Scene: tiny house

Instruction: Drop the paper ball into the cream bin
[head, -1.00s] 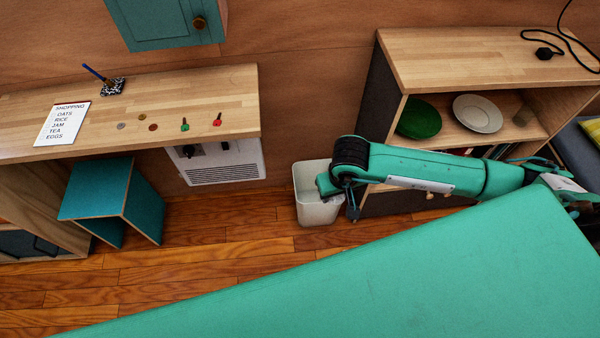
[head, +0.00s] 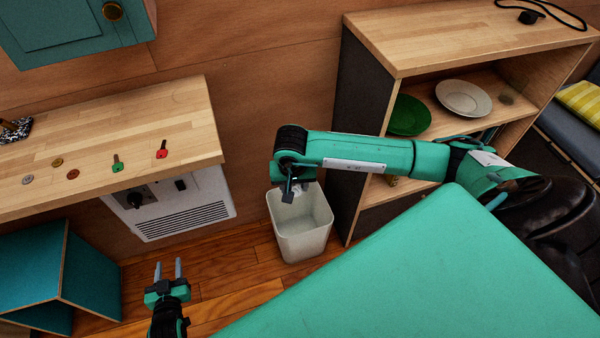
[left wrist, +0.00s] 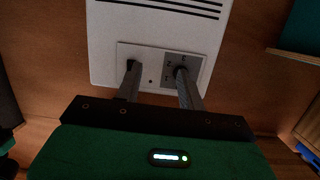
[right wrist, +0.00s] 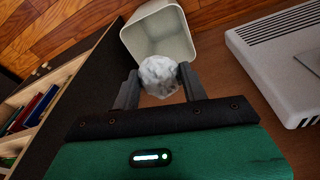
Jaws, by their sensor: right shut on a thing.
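The cream bin (head: 302,240) stands on the wood floor between the white heater and the shelf unit. In the right wrist view the bin (right wrist: 185,50) shows its open mouth just beyond my fingertips. My right gripper (right wrist: 158,84) is shut on the white crumpled paper ball (right wrist: 159,76). In the head view my right gripper (head: 291,192) is over the bin's back left rim area, and the ball is mostly hidden there. My left gripper (head: 168,270) is open and empty, low at the left, in front of the heater; its fingers also show in the left wrist view (left wrist: 157,85).
The white heater (head: 185,208) is on the wall left of the bin. The shelf unit (head: 360,130) with plates stands close on the right.

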